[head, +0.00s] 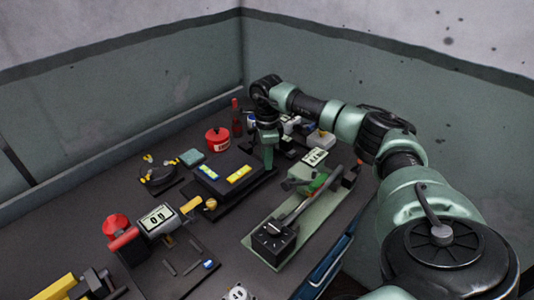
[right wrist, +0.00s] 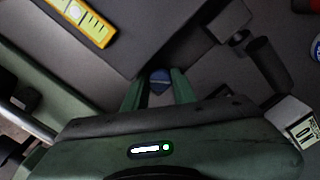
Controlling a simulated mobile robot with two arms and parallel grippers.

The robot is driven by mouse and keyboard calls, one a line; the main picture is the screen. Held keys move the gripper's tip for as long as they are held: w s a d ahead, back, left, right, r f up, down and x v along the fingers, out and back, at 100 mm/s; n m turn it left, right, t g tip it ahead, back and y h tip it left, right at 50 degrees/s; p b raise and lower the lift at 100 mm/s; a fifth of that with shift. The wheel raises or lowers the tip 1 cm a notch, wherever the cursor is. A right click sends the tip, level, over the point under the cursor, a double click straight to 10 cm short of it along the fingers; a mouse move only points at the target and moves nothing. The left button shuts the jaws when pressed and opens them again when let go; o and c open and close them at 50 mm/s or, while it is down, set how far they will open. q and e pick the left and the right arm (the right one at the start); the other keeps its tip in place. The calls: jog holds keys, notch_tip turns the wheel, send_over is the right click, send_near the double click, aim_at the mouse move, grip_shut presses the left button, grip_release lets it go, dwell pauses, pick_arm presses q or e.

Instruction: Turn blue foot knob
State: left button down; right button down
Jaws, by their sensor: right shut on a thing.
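The blue foot knob (right wrist: 159,79) shows in the right wrist view as a small round blue piece between two green fingertips. My right gripper (right wrist: 158,92) is shut on it, with a finger on each side. In the head view my right gripper (head: 268,164) points down at the back right end of the black box with yellow labels (head: 222,188). The knob is hidden there behind the fingers and wrist. The box's corner lies just above the knob in the right wrist view. My left gripper is not seen.
A green plate with a lever and black block (head: 272,240) lies right of the box. A red pot (head: 218,139) and a red bottle (head: 236,117) stand behind. A display unit (head: 158,219) lies front left. A display block (right wrist: 299,136) sits near the gripper.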

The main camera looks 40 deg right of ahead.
jog(key=c, duration=1.1)
grip_release()
jog(key=shift+c, duration=0.2)
jog(key=shift+f, duration=0.1)
